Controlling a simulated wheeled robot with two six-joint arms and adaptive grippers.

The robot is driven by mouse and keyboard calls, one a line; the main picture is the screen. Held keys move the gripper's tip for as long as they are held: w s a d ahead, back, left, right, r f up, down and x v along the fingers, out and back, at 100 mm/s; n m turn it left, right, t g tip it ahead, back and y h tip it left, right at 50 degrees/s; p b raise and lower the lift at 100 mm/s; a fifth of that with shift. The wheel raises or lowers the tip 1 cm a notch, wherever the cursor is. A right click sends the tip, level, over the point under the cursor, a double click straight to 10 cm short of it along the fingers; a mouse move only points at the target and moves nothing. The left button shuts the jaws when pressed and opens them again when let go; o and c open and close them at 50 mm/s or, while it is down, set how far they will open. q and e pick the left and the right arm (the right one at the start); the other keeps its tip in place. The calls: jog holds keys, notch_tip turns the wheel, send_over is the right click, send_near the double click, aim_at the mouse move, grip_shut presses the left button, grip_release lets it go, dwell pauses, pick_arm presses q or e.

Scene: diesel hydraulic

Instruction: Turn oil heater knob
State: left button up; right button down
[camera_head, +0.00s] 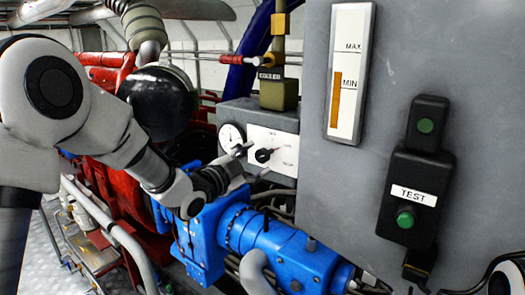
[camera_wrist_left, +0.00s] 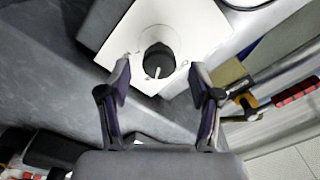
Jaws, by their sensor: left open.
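The oil heater knob (camera_head: 263,155) is a small round black knob on a white plate (camera_head: 284,140), on the front of a grey box beside a round gauge. In the left wrist view the knob (camera_wrist_left: 158,62) shows as a dark disc with a light pointer mark, on the white plate (camera_wrist_left: 190,30). My left gripper (camera_head: 246,160) reaches in from the left, just beside the knob. In the wrist view the left gripper (camera_wrist_left: 160,80) is open, its two fingertips on either side of the knob's near edge. I cannot tell whether they touch it.
A round gauge (camera_head: 231,136) sits left of the plate. A blue pump (camera_head: 275,245) lies below. A grey cabinet (camera_head: 460,60) with a level gauge (camera_head: 349,70) and a black TEST switch box (camera_head: 414,195) stands at right. Red engine parts (camera_head: 105,75) are at left.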

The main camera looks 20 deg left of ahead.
aim_at(259, 158)
pick_arm(q)
jog(key=p+x, duration=0.1)
jog(key=x, duration=0.3)
jog(key=shift+a+f, duration=0.1)
jog(key=shift+s, duration=0.2)
pick_arm(e)
jog(key=shift+r, duration=0.8)
pick_arm(q)
jog(key=shift+w, duration=0.1)
jog(key=c, duration=1.2)
jog(key=shift+o, duration=0.2)
